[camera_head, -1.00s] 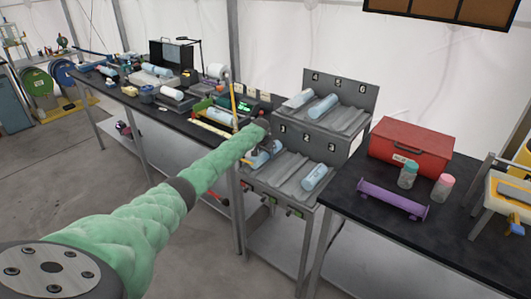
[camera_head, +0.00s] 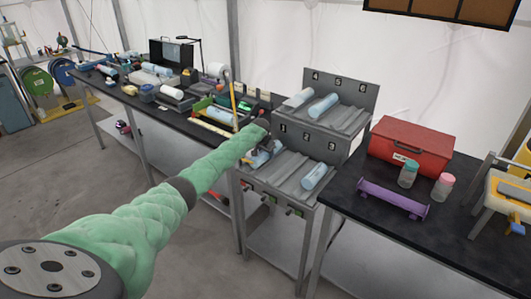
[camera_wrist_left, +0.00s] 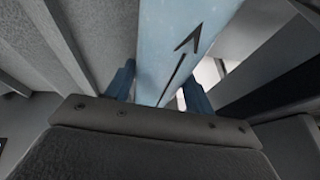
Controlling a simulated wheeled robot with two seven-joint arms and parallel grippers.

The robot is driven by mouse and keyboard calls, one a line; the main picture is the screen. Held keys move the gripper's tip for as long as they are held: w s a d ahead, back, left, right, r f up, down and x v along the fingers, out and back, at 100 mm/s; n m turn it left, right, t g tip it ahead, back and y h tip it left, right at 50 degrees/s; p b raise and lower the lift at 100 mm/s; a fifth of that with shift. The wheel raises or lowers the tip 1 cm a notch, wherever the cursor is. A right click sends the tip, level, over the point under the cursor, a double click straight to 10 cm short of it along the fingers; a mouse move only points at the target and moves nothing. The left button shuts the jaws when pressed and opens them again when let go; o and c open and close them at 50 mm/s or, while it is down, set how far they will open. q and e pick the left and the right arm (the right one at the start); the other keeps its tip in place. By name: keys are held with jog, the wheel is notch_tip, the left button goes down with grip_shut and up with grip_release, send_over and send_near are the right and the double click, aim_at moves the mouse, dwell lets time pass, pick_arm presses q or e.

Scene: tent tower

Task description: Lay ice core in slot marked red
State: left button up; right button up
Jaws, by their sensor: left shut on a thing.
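A pale blue ice core (camera_wrist_left: 180,50) with a black arrow along it lies between the two blue fingers of my left gripper (camera_wrist_left: 160,88) in the left wrist view. In the head view my left gripper (camera_head: 262,150) is at the lower tier of the grey rack (camera_head: 262,184), by the slot labelled 1. The gripper and arm partly hide the held core (camera_head: 266,153) there. Whether it touches the slot floor I cannot tell. Small coloured marks (camera_head: 268,199) sit along the rack's front, too small to match surely to slots. My right gripper is not in view.
Another core (camera_head: 315,176) lies in slot 3; slot 2 beside it looks empty. The upper tier holds cores in slots 4 (camera_head: 298,98) and 5 (camera_head: 323,106). A red case (camera_head: 411,145) and purple holder (camera_head: 393,200) stand on the right bench. The left bench is cluttered.

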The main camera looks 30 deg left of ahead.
pick_arm(q)
jog(key=o, duration=1.4)
jog(key=shift+o, duration=0.2)
jog(key=shift+s+r, duration=0.1)
jog(key=shift+r, duration=0.1)
jog(key=shift+b+v, duration=1.05)
jog(key=shift+v, duration=2.65)
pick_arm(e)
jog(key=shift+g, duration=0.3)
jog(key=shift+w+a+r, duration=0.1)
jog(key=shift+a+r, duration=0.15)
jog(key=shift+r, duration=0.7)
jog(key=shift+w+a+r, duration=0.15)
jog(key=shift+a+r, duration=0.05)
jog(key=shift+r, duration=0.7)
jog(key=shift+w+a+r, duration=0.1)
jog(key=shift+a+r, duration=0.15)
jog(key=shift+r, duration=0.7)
pick_arm(q)
jog(key=shift+f, duration=0.1)
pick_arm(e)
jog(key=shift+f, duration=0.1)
